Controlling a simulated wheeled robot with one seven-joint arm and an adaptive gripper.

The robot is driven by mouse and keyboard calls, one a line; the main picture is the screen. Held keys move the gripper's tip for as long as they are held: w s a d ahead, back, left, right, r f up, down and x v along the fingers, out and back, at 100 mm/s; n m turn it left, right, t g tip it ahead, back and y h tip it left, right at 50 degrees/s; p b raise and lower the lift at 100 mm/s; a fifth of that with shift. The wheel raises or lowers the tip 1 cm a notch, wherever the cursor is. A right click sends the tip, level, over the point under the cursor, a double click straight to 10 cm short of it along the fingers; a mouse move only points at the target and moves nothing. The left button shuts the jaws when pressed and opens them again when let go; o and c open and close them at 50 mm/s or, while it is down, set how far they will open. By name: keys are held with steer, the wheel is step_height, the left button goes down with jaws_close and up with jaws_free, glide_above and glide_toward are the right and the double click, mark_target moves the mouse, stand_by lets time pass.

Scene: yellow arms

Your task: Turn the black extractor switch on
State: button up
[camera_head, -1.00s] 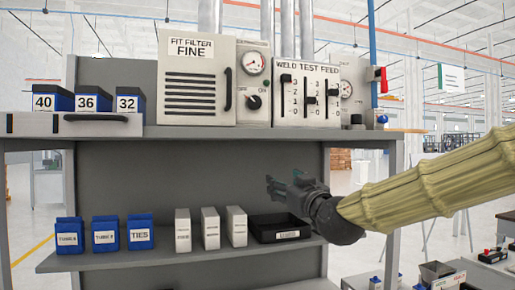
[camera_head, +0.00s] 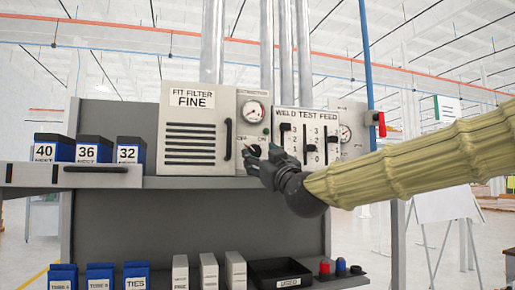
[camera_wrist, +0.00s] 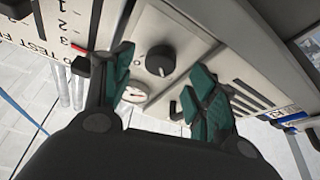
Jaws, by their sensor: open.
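The black extractor switch (camera_head: 256,150) is a round knob on a pale panel, under a red-and-green gauge and the OFF and ON labels. My gripper (camera_head: 263,157) is in front of it and partly covers it in the head view. In the wrist view the knob (camera_wrist: 160,59) shows whole, in the gap between the two green fingertips of my gripper (camera_wrist: 164,66). The fingers are open, one on each side of the knob, with space showing around it. I cannot tell how far the fingertips are from the panel.
The FIT FILTER panel (camera_head: 190,128) with its black handle (camera_head: 228,137) is just left of the switch. The WELD TEST FEED panel (camera_head: 305,140) with black sliders is just right. Blue boxes (camera_head: 94,149) stand on the shelf at left. A black tray (camera_head: 281,274) is on the lower shelf.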

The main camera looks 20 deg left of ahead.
mark_target(254, 152)
steer(key=shift+p+x, duration=0.5)
steer(key=shift+x, duration=0.95)
steer(key=c, duration=1)
